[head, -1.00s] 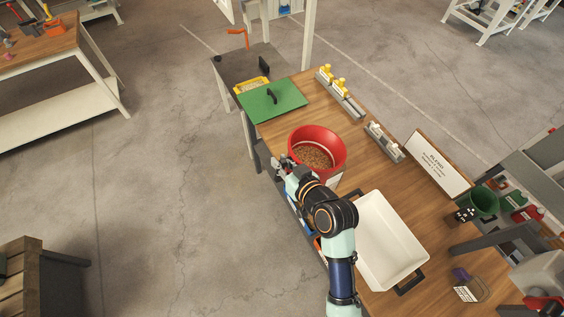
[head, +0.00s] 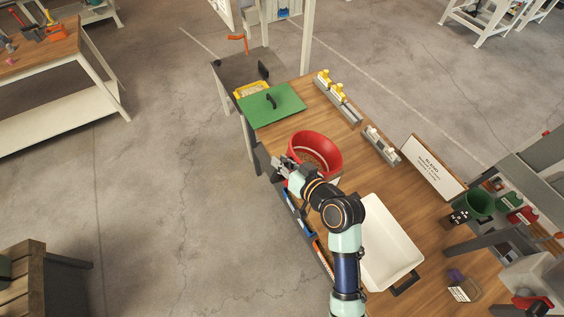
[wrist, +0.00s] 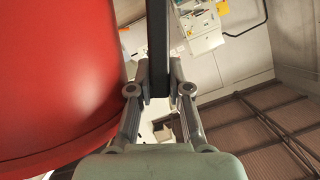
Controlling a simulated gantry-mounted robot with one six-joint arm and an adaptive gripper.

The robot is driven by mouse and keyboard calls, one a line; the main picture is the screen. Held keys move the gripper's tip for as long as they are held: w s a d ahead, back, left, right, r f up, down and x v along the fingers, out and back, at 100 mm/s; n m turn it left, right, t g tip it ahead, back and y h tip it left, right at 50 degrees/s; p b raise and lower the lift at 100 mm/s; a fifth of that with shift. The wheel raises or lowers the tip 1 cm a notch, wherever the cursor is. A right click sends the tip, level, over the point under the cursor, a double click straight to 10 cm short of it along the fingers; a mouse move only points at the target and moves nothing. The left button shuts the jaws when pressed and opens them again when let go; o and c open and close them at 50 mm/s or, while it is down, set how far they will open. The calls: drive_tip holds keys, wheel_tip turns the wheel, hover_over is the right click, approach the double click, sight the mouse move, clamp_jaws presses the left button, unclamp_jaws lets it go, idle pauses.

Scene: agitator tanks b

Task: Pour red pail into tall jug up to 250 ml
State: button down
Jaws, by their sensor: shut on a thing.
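The red pail (head: 330,143) is over the left edge of the wooden table, tipped a little toward my arm. Brown grainy contents show low inside it. My gripper (head: 283,167) is at the pail's left side. In the wrist view my gripper (wrist: 159,88) is shut on a dark upright bar, apparently the pail handle (wrist: 158,40), and the pail's red wall (wrist: 55,75) fills the left. Whether the pail touches the table is hidden by my arm. I cannot make out the tall jug for certain.
A white tray (head: 413,262) lies right of my arm. A green board (head: 285,103) with a black handle is at the table's far end. Grey racks (head: 345,108) and a white sign (head: 434,168) line the right edge. A green container (head: 481,203) stands further right.

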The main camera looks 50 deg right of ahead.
drive_tip(key=shift+r, duration=0.25)
drive_tip(key=shift+d+r+m+p, duration=0.3)
drive_tip(key=shift+r+m+p, duration=0.1)
drive_tip(key=shift+r+p, duration=0.1)
drive_tip(key=shift+s+r, duration=0.1)
drive_tip(key=shift+r, duration=0.05)
drive_tip(key=shift+d+r+y, duration=0.15)
drive_tip(key=shift+y, duration=0.15)
drive_tip(key=shift+s+d+r+m+t+p, duration=0.1)
drive_tip(key=shift+d+r+m+t+p, duration=0.05)
drive_tip(key=shift+r+m+t+p, duration=0.2)
drive_tip(key=shift+d, duration=0.1)
drive_tip(key=shift+s+d+r+m+y, duration=0.1)
drive_tip(key=shift+d+r+m+y, duration=0.25)
drive_tip(key=shift+m+y, duration=0.1)
idle(0.6)
